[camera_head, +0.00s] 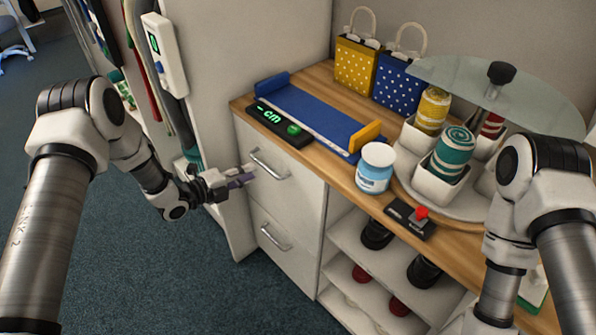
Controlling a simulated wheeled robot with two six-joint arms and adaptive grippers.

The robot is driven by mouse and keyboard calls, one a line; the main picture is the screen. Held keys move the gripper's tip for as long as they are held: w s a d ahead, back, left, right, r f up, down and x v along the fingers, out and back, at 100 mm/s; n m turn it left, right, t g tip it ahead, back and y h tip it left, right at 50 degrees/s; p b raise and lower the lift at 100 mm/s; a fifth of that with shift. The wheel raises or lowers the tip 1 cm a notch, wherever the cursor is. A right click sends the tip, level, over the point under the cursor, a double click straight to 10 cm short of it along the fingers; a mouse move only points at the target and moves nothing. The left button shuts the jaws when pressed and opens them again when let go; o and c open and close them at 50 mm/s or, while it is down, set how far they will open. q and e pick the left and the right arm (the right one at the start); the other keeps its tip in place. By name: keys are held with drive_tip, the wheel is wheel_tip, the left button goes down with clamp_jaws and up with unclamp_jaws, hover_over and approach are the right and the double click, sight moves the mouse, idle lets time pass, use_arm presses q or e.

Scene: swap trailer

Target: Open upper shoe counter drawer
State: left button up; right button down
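The white shoe counter has an upper drawer (285,183) with a metal bar handle (268,165), and the drawer looks closed. A lower drawer (283,243) with its own handle (274,238) is below it, also closed. My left gripper (246,179) is in front of the upper drawer, its fingertips just left of and slightly below the upper handle. Whether the fingers touch the handle or are parted is too small to tell. My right arm is at the right, and its gripper is outside the view.
On the wooden counter top are a blue foot-measuring board (310,116), a display reading "cm" (278,124), a blue-white jar (375,168), a red-knobbed switch box (410,218) and a carousel with cups and rolls (440,178). Open shelves with shoes (376,235) are right of the drawers. The floor (190,285) in front is clear.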

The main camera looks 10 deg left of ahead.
sight(265, 165)
use_arm(q)
drive_tip(key=x, duration=0.7)
drive_tip(key=shift+w+a+f+b, duration=0.25)
drive_tip(key=shift+a+f+b, duration=0.05)
drive_tip(key=shift+a+b, duration=0.05)
clamp_jaws()
